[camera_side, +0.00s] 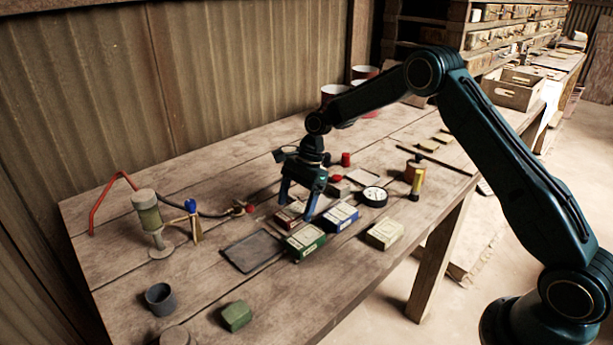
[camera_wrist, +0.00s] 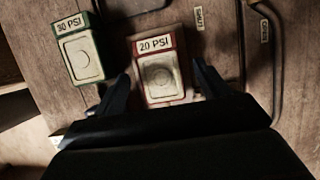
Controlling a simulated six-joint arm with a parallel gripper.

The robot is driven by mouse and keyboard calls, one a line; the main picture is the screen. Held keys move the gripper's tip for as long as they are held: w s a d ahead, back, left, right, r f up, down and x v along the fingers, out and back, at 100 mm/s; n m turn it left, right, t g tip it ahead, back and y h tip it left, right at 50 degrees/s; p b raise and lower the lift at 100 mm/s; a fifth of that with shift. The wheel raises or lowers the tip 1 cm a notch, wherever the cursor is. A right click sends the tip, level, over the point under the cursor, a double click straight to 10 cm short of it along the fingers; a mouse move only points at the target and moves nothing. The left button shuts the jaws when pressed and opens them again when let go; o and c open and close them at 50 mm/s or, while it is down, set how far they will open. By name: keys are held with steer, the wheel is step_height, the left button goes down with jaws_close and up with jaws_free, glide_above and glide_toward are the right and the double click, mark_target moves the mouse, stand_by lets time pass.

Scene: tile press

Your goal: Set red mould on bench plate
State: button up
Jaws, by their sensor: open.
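The red mould (camera_side: 288,216) is a small red box on the bench, partly hidden by my fingers in the side view. In the wrist view the red mould (camera_wrist: 160,75) has a pale inset face with a round mark and a "20 PSI" label. My gripper (camera_side: 296,208) points down over it, open. In the wrist view my gripper (camera_wrist: 162,72) has one finger on each side of the mould; I cannot tell whether they touch it. A dark flat plate (camera_side: 252,251) lies on the bench to the left; I cannot tell if it is the bench plate.
A green mould (camera_side: 305,241), also in the wrist view (camera_wrist: 79,48), stands close by. A blue mould (camera_side: 341,217) and a cream one (camera_side: 385,234) are to the right. A round gauge (camera_side: 375,196) lies behind. A pump-like stand (camera_side: 147,215) is at left.

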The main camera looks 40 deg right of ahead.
steer(key=v, duration=1.3)
steer(key=shift+f, duration=0.1)
steer(key=s+a+r+n+t+h, duration=0.1)
steer(key=s+a+r+n+t, duration=0.15)
steer(key=s+r+n, duration=0.4)
steer(key=s+a+r+n+t+h, duration=0.1)
steer(key=s+a+r+n, duration=0.2)
steer(key=s+r, duration=0.6)
steer(key=s+d+f+n+t+h, duration=0.1)
steer(key=s+n, duration=0.3)
steer(key=s, duration=0.6)
steer(key=s+d+f+n+t+h, duration=0.1)
steer(key=s+d+f+n, duration=0.1)
steer(key=s, duration=0.9)
steer(key=shift+s+f+n, duration=0.3)
steer(key=shift+f+n, duration=0.35)
steer(key=shift+n, duration=0.6)
